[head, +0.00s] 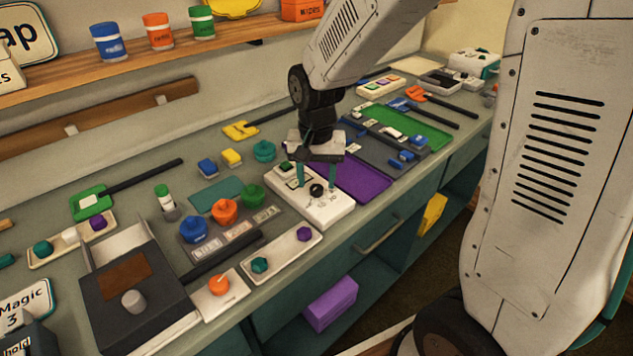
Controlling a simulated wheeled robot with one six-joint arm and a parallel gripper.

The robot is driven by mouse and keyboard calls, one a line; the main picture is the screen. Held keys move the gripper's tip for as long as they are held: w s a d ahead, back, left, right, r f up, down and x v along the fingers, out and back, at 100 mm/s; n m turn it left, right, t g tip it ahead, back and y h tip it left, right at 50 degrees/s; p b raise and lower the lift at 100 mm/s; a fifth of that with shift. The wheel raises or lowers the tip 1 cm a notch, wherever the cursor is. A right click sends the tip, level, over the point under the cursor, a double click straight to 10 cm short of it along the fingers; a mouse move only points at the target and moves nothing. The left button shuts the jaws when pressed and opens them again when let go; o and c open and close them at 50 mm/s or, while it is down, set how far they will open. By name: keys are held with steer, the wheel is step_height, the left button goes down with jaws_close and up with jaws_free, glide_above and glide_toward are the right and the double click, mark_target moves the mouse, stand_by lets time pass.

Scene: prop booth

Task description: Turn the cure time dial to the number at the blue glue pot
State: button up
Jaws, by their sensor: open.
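A white box (336,212) on the bench carries the black round dial (317,190), with small dark marks around it that are too small to read surely. My gripper (315,183) points down over this box, open, its two teal fingers apart to the left and right of the dial. I cannot tell whether they touch it. The blue glue pot (193,229) stands at the left end of a grey tray, beside an orange pot (224,212) and a green pot (252,195). A pale label (205,251) lies in front of the blue pot; its number is not clearly legible.
A small white panel with an orange knob (217,287) and a pale tray with teal and purple pieces (280,257) lie in front. A dark box (135,290) stands left. A purple tray (362,178) lies right of the dial box. A shelf (130,52) runs behind.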

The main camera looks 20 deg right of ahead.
steer(key=shift+f, duration=0.9)
steer(key=c, duration=1)
steer(key=shift+n, duration=0.3)
steer(key=n, duration=0.9)
